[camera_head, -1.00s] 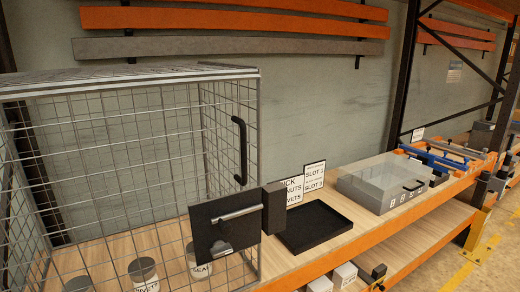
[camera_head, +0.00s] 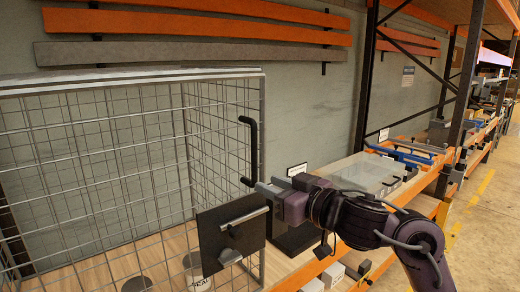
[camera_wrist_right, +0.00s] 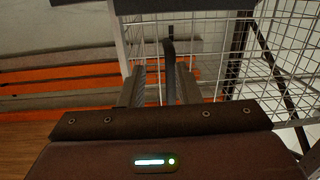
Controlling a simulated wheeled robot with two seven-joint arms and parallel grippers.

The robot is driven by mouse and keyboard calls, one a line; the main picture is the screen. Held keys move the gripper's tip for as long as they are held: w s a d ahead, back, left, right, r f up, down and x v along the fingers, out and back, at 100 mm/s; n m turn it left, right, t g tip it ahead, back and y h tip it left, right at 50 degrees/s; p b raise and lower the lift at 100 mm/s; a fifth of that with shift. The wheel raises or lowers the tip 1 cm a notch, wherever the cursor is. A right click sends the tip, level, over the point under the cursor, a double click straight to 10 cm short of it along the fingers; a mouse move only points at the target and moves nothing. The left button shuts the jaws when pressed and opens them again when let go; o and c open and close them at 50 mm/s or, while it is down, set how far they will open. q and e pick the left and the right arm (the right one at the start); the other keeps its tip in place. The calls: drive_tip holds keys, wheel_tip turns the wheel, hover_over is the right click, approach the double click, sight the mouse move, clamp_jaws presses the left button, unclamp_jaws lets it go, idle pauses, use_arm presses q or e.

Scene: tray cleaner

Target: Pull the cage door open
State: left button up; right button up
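The wire-mesh cage (camera_head: 110,84) fills the left of the head view, and its mesh looks closed. A black vertical handle (camera_head: 250,135) stands at its right side and also shows in the right wrist view (camera_wrist_right: 170,60). My right gripper (camera_head: 256,187) is at the lower end of this handle. In the right wrist view its two fingers (camera_wrist_right: 167,82) stand apart, with the handle between them; gaps seem to show beside it. Contact is not clear. A black plate with a metal bar (camera_head: 222,245) is at the cage's lower right corner. My left gripper is out of view.
My right arm passes over the shelf and partly hides a black tray (camera_head: 297,240). A clear-lidded box (camera_head: 360,172) stands beyond it. Cups (camera_head: 200,280) stand inside the cage. Open floor (camera_head: 490,235) lies at the right.

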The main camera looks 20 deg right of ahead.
sight(254, 145)
wheel_tip(254, 145, up, 8)
drive_tip(key=s+d+n+y, duration=0.1)
drive_tip(key=s+y, duration=0.1)
drive_tip(key=s, duration=0.1)
drive_tip(key=shift+g, duration=0.3)
drive_tip(key=p+x, duration=0.2)
drive_tip(key=x, duration=0.6)
drive_tip(key=shift+r, duration=0.15)
clamp_jaws()
